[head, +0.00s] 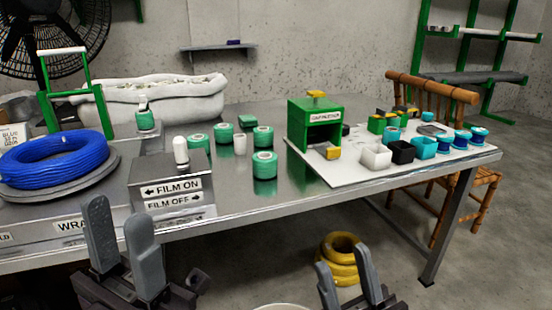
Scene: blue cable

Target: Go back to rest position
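A coil of blue cable (52,158) lies on a round grey turntable (95,188) at the left end of the metal table. My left gripper (118,238) is in front of the table's front edge, below and to the right of the coil. Its two fingers stand apart with nothing between them. My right gripper (342,284) is low at the bottom of the picture, in front of and below the table edge. Its fingers are apart and empty.
A box with a white lever (181,152), marked film on and film off, stands near the front edge. Several green rolls (265,165) and a green press (315,125) stand behind and right. A yellow coil (338,260) lies on the floor near my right gripper.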

